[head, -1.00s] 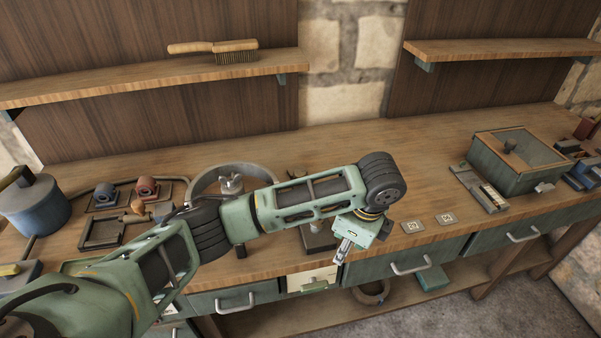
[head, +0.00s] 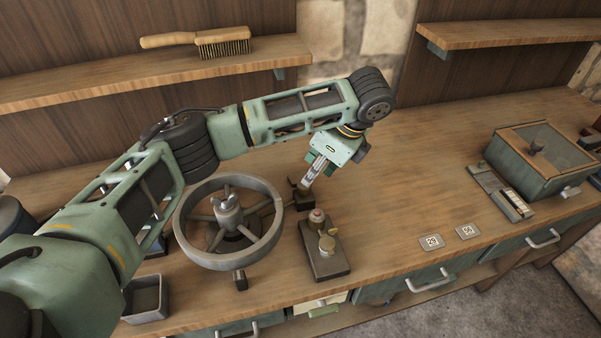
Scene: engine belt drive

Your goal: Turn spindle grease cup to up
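My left gripper (head: 312,178) points down and to the left, its tips at a small dark fitting (head: 301,198) with a brownish top, behind the block with the knobs. Whether the fingers are closed on it is too small to tell. A grey spoked handwheel (head: 272,240) stands to the left, with a wing-shaped cap (head: 228,201) on its hub. A dark block (head: 331,264) in front carries a red-topped knob (head: 317,216) and a brass knob (head: 327,243). I cannot tell for certain which part is the spindle grease cup. My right gripper is not in view.
A green box (head: 520,180) with a framed lid stands at the right. Two small marked plates (head: 432,242) lie near the front edge. A grey tray (head: 146,300) is at the front left, and a brush (head: 222,42) lies on the shelf. The bench centre right is clear.

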